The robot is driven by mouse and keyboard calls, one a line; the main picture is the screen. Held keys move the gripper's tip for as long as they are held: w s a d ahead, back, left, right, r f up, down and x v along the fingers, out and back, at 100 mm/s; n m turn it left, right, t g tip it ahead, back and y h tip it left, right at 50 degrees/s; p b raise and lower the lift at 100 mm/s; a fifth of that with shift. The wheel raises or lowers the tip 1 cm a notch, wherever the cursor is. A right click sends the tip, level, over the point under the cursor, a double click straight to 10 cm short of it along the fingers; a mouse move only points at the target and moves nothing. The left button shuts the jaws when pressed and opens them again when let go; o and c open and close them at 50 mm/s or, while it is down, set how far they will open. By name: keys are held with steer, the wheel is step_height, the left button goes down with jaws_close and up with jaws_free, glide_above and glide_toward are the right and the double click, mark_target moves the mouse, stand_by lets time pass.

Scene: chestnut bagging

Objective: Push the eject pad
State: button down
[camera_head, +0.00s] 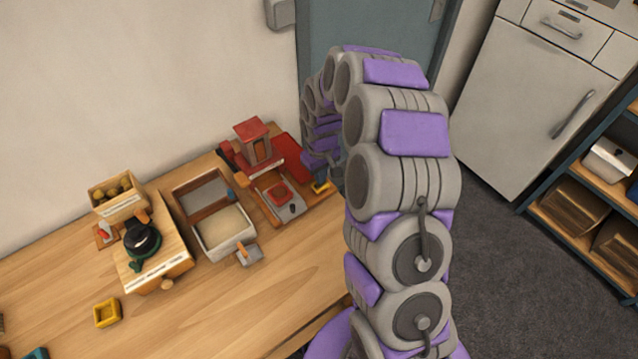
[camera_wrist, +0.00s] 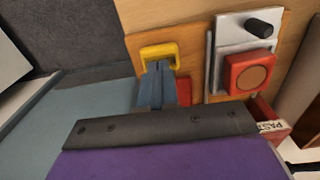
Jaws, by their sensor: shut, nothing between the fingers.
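A red machine (camera_head: 253,140) stands at the back of the wooden table. On its wooden base is a grey plate with a red block (camera_head: 277,193) bearing a round brownish face; this block also shows in the wrist view (camera_wrist: 248,73). A yellow U-shaped piece (camera_wrist: 160,53) sits on the base beside it, and it also shows in the head view (camera_head: 321,187). A red patch (camera_wrist: 183,91) shows beside my fingers. No label tells which part is the eject pad. My gripper (camera_wrist: 158,68) is shut and empty, its tips at the yellow piece; contact is unclear.
A black handle (camera_wrist: 262,27) sticks up near the red block. Left of the machine are a wooden box with pale contents (camera_head: 222,234), a small scoop (camera_head: 246,254), a wooden stand with a black pan (camera_head: 142,238) and a chestnut crate (camera_head: 117,197). The table's front is mostly clear.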

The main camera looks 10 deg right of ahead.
steer(key=shift+f, duration=0.2)
stand_by(0.4)
steer(key=shift+f, duration=1)
steer(key=shift+r+p, duration=1.4)
steer(key=shift+r, duration=2.65)
